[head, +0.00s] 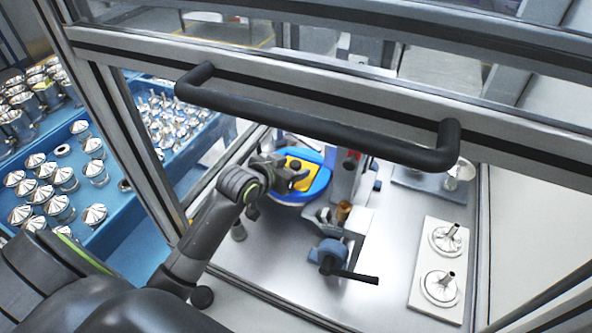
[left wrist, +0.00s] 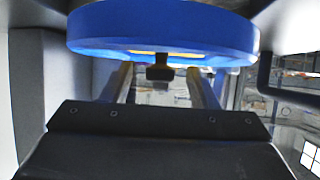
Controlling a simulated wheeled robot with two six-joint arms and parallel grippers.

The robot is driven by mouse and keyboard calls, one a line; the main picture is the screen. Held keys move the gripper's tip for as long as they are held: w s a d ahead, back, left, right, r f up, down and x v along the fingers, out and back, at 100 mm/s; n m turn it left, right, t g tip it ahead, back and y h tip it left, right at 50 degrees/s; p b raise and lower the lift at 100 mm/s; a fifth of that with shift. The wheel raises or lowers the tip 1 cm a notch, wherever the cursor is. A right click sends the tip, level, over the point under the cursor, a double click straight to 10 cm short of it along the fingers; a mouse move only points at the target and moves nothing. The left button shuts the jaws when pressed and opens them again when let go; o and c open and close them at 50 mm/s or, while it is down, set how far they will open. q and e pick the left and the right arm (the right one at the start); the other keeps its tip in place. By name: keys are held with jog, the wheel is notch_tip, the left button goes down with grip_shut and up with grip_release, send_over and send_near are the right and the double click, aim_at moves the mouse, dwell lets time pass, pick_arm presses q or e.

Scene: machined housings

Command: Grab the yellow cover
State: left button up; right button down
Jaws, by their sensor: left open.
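The yellow cover (head: 307,172) lies on a round blue disc (head: 318,186) inside the framed enclosure, with a dark knob on it. My left gripper (head: 288,178) is at the left side of the cover, open, and partly hides it. In the left wrist view the blue disc (left wrist: 165,32) fills the top, with a thin yellow strip (left wrist: 160,53) and a dark knob (left wrist: 159,73) at its underside. The two fingers of my left gripper (left wrist: 160,88) stand apart on either side of the knob. Whether they touch anything is not clear. My right gripper is not in view.
A black handle bar (head: 320,125) on the enclosure frame crosses above the arm. A blue clamp with a black lever (head: 345,272) stands in front of the disc. A pale plate with metal parts (head: 425,300) lies at right. Blue trays of metal parts (head: 110,225) stand at left.

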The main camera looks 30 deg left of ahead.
pick_arm(q)
jog(key=shift+f, duration=0.1)
jog(key=c, duration=1.1)
jog(key=shift+w, duration=0.1)
